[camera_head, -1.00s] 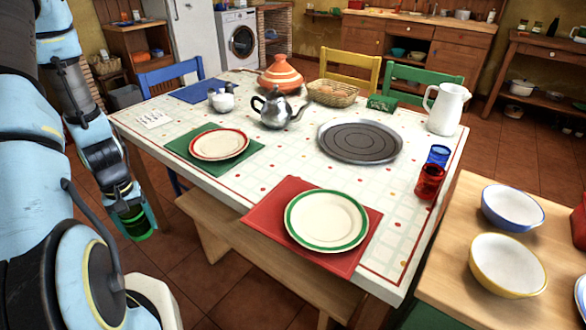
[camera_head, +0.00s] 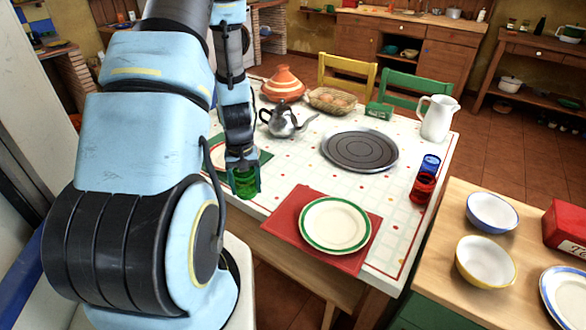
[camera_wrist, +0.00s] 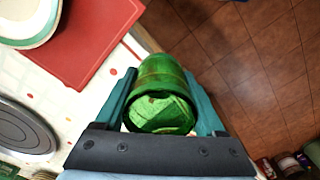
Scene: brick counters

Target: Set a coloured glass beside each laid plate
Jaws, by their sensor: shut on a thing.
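My gripper (camera_head: 243,180) is shut on a green glass (camera_head: 245,184), which also shows between the fingers in the wrist view (camera_wrist: 160,98). It holds the glass near the table's front edge, left of the red mat (camera_head: 284,221). On that mat lies a white plate with a green rim (camera_head: 335,225). A second plate (camera_head: 218,156) on a green mat (camera_head: 265,157) is partly hidden behind my arm. A blue glass (camera_head: 430,163) and a red glass (camera_head: 423,187) stand close together at the table's right side.
A dark round tray (camera_head: 360,149), a silver teapot (camera_head: 283,120), an egg basket (camera_head: 333,100) and a white jug (camera_head: 437,118) stand on the table. A wooden counter (camera_head: 440,225) with bowls is at right. A bench (camera_head: 290,265) runs along the front.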

